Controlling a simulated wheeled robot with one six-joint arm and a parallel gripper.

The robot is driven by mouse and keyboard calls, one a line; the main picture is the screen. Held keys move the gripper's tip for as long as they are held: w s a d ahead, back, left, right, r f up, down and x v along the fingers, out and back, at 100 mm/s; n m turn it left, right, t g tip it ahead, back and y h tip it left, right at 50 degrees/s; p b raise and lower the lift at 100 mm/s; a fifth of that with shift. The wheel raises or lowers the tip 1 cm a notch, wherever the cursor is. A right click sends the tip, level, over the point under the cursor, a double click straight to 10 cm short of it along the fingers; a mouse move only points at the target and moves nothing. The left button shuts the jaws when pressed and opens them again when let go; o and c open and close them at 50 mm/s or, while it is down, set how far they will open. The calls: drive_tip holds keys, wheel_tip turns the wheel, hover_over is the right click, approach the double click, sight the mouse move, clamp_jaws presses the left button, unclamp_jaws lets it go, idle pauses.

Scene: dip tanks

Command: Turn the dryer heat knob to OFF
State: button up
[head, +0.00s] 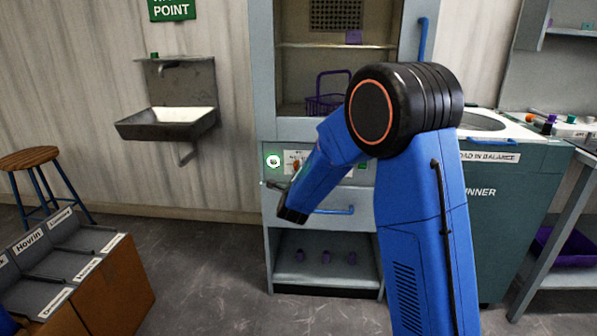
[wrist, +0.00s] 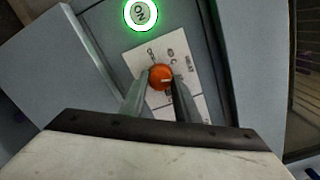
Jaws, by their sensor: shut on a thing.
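The dryer heat knob (wrist: 161,77) is orange and round, with a pale pointer line, in the middle of the wrist view. It sits on a white label plate (wrist: 141,57) with dark lettering, only partly readable. My gripper (wrist: 160,85) is shut on the knob, one finger on each side. In the head view a bit of the orange knob (head: 296,165) shows on the dryer's front panel, beside my blue arm. Which mark the pointer faces I cannot tell.
A lit green ON indicator (wrist: 140,14) is beside the plate. The dryer cabinet (head: 262,80) holds a purple basket (head: 327,98) above and small purple items (head: 325,257) below. A drawer with a blue handle (head: 335,210) is under the panel. A spinner (head: 500,215) stands right.

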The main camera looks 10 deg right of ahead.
drive_tip(key=shift+a+n+g+h, duration=0.1)
drive_tip(key=shift+n+g+h, duration=0.1)
drive_tip(key=shift+n, duration=4.9)
drive_tip(key=shift+a+n+g+h, duration=0.1)
drive_tip(key=shift+n+h, duration=0.1)
drive_tip(key=shift+n, duration=4.9)
drive_tip(key=o, duration=1.1)
drive_tip(key=shift+c, duration=0.2)
